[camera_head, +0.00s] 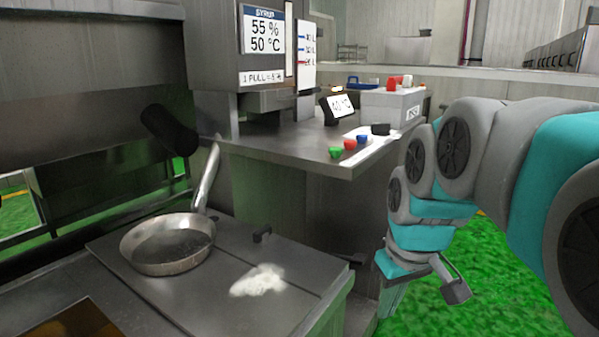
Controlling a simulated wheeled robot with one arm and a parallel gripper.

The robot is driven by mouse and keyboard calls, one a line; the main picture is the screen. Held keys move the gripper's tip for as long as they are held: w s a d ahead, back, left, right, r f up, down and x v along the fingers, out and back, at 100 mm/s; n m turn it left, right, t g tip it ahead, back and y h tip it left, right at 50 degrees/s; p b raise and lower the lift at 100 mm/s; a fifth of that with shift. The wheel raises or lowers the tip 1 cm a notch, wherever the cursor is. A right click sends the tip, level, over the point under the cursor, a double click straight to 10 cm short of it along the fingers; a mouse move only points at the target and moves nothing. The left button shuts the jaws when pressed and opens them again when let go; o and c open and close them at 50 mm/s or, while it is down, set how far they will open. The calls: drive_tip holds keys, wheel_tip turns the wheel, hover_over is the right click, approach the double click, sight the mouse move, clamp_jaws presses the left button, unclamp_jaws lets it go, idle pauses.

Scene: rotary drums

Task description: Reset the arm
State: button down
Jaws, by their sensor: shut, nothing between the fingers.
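My arm comes in from the right edge, in grey and teal links, and bends down in front of the counter's right end. My gripper (390,301) hangs at its lower end, pointing down beside the steel worktop's right side. It is shut and holds nothing. A small grey part (455,290) sticks out to the right of my wrist. The gripper is apart from the pan and the worktop, and its fingertips are small and partly unclear.
Green floor (490,285) lies open at right.

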drive_tip(key=s+f+m+g, duration=0.2)
drive_tip(key=s+f, duration=0.5)
drive_tip(key=s, duration=0.3)
drive_tip(key=s+f+m+g, duration=0.1)
drive_tip(key=s+f+g, duration=0.1)
drive_tip(key=s+f, duration=0.4)
drive_tip(key=s, duration=0.4)
drive_tip(key=shift+d+f+m+h, duration=0.3)
drive_tip(key=shift+d+f+m, duration=0.05)
drive_tip(key=shift+d+m, duration=0.05)
drive_tip(key=c, duration=1.6)
unclamp_jaws()
